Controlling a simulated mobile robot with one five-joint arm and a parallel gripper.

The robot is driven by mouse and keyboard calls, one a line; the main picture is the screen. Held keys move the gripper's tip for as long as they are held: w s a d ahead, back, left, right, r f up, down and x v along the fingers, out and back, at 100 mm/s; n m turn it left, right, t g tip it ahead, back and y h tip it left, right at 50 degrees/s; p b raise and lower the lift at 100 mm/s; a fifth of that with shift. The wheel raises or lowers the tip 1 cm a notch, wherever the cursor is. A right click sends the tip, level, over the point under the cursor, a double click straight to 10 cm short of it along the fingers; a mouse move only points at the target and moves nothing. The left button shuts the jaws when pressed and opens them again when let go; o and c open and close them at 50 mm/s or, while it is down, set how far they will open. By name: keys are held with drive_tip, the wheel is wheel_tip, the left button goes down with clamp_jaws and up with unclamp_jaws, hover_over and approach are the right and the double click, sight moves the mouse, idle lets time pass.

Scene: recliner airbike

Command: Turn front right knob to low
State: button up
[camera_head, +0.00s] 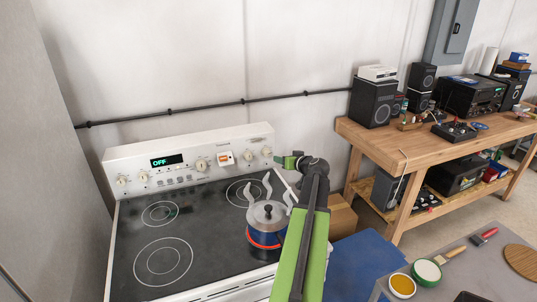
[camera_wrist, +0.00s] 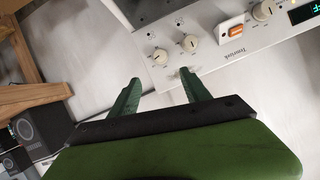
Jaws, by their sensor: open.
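The stove's control panel (camera_head: 225,143) carries white knobs along its face. Two sit at the right end: the outermost knob (camera_head: 266,151) and the one beside it (camera_head: 249,155). The frames do not show which is the front right knob. In the wrist view, turned over, the outermost knob (camera_wrist: 160,57) and its neighbour (camera_wrist: 190,43) lie just beyond my gripper (camera_wrist: 159,79). My gripper is open and empty, its green fingers apart, touching neither knob visibly. In the head view my gripper (camera_head: 289,161) is just right of the panel's end. Knob markings are too small to read.
A blue pot (camera_head: 262,226) steams on the front right burner, which glows orange, close to my arm. An orange switch (camera_head: 225,158) sits mid-panel. A wooden workbench (camera_head: 420,150) with speakers stands right; a cardboard box (camera_head: 341,216) is on the floor between.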

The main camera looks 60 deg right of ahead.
sight(268, 154)
drive_tip(key=b+x, duration=0.6)
drive_tip(key=x, duration=1)
drive_tip(key=shift+w+d+f, duration=0.1)
drive_tip(key=shift+w+f, duration=0.05)
drive_tip(key=shift+f, duration=0.1)
drive_tip(key=shift+w+d+f, duration=0.1)
drive_tip(key=shift+w+d, duration=0.1)
drive_tip(key=shift+w, duration=0.2)
